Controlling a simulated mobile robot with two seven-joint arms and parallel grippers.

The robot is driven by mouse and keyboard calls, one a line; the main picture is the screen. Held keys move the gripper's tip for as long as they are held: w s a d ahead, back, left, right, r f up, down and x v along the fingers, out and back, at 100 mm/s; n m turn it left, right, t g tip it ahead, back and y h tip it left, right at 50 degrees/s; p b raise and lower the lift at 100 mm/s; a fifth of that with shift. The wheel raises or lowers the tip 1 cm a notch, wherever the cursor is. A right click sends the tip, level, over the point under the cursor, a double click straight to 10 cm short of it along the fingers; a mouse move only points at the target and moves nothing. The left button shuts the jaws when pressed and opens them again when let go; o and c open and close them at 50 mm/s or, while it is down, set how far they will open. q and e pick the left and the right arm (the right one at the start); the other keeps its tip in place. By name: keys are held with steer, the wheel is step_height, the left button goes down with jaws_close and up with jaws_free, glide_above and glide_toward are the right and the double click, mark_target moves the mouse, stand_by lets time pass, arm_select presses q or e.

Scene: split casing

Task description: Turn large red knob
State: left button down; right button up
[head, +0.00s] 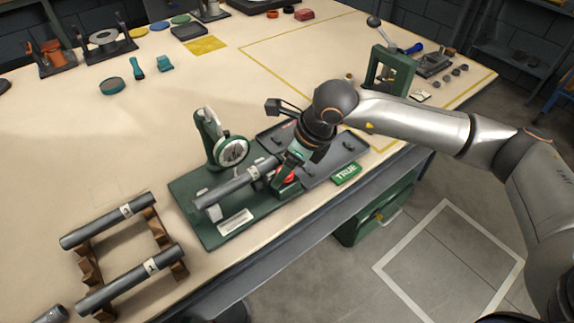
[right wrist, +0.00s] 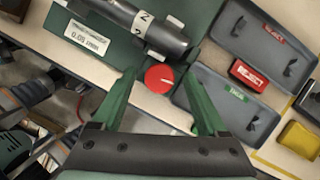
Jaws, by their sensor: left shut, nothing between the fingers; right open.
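The large red knob (right wrist: 159,77) is round with a pale line on its face. It sits at the edge of the green gauge base (head: 205,231), beside a grey shaft (head: 236,185) marked with a label. My right gripper (right wrist: 160,84) is open, its two green fingers to either side of the knob with a visible gap on each side. In the head view the right gripper (head: 285,175) reaches down over the knob and partly hides it. I cannot tell its exact height over the knob. My left gripper is not in view.
A dial gauge (head: 233,151) stands on the base behind the shaft. Dark trays (head: 335,158) and a green TRUE block (head: 346,174) lie close to the right. Two more shafts rest on a brown rack (head: 90,268) at the left. The table's front edge is near.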

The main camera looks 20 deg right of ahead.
jaws_close()
stand_by(0.6)
